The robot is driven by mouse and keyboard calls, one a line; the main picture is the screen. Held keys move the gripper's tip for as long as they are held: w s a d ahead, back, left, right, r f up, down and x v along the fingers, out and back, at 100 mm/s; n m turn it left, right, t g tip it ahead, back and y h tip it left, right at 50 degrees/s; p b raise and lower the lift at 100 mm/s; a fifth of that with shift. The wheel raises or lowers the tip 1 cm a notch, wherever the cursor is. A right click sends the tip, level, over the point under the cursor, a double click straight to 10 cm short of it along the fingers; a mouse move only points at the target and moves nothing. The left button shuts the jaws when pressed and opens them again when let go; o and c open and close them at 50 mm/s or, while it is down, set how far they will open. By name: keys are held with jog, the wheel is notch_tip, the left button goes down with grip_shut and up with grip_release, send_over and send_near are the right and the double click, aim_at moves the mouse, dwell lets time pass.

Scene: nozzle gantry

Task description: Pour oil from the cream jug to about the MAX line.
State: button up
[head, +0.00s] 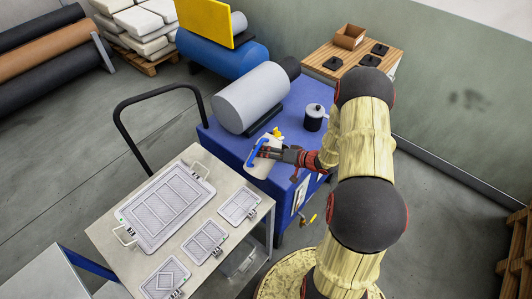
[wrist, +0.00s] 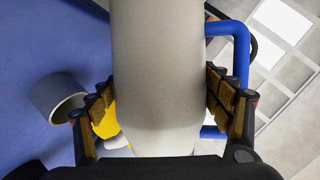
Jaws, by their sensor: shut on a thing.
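The cream jug (head: 259,168) is in my gripper (head: 275,153), over the front edge of the blue machine. In the wrist view the jug's pale body (wrist: 158,75) fills the middle between the two padded fingers, and my gripper (wrist: 160,95) is shut on it. Its blue handle (wrist: 241,60) is on the right in that view. A yellow part (wrist: 105,120) shows behind the left finger; it also shows beside the jug in the head view (head: 277,133). I cannot tell the jug's exact tilt. No oil or MAX line can be made out.
A dark pot with a pale lid (head: 313,118) stands on the blue machine (head: 222,146), right of the jug. A grey cylinder (head: 250,97) lies behind. A grey table (head: 103,226) with several framed trays is at front left. A slatted bench (head: 330,57) stands at the back.

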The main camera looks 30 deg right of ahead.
jog(key=shift+d+m+y+p, duration=0.15)
jog(key=shift+m+y+p, duration=0.2)
jog(key=shift+p, duration=0.4)
dwell(0.4)
jog(key=shift+w+d+r+m+y+p, duration=0.15)
jog(key=shift+r+m+y+p, duration=0.35)
jog(key=shift+p, duration=0.5)
jog(key=shift+s+d+r+m+y+p, duration=0.15)
jog(key=shift+d+r+m+p, duration=0.15)
jog(key=shift+r+p, duration=0.55)
dwell(5.0)
